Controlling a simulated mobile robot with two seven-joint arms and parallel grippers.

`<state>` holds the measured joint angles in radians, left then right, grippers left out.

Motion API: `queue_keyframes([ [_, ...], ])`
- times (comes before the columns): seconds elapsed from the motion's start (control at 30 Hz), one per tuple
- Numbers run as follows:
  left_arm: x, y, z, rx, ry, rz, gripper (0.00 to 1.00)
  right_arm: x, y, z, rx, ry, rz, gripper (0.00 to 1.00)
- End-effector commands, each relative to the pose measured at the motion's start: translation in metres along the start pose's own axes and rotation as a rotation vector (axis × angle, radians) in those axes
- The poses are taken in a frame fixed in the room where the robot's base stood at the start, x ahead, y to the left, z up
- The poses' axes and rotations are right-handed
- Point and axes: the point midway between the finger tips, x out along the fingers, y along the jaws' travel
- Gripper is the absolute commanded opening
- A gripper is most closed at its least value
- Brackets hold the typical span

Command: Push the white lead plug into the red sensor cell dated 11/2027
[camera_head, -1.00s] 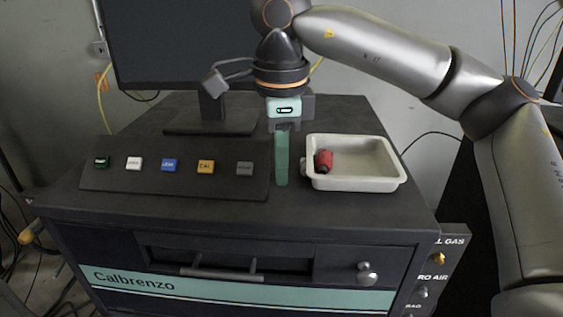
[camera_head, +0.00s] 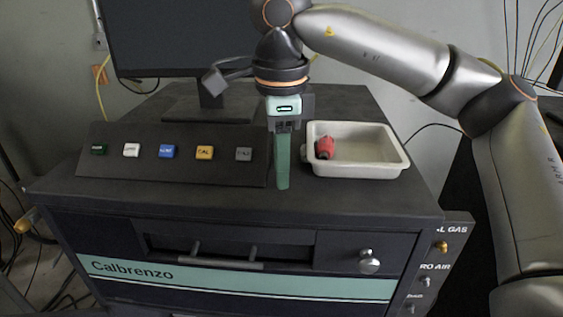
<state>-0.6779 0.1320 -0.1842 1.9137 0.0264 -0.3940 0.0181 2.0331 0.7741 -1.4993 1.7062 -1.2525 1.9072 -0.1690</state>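A small red sensor cell (camera_head: 324,147) with a dark end lies in the left part of the white tray (camera_head: 385,172). Its date is too small to read. I cannot make out the white lead plug. My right gripper (camera_head: 283,186) hangs over the cabinet top just left of the tray, green fingers pointing down, apart from the red cell. The fingers line up as one narrow strip, so I cannot tell whether they are parted or hold anything. My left gripper is not in view.
A sloped dark panel with several coloured buttons (camera_head: 167,152) stands left of my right gripper. A monitor (camera_head: 180,50) stands behind it. The cabinet top's front strip (camera_head: 240,205) is clear. A drawer handle (camera_head: 222,262) and knob (camera_head: 369,262) are on the front.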

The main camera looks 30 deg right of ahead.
Motion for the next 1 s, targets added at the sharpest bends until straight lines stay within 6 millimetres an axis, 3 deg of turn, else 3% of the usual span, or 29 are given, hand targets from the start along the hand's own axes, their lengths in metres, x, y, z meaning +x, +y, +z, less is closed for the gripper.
queue_keyframes([
  [0.27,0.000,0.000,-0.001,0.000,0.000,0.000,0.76,-0.010,0.000,0.001,0.000,-0.001,-0.002,0.32],
  [0.7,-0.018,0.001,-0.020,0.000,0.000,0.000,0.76,-0.102,0.000,0.000,0.001,-0.001,-0.004,0.32],
  [1.0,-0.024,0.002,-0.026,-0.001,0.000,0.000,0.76,-0.125,0.000,0.000,0.001,0.000,0.000,0.32],
])
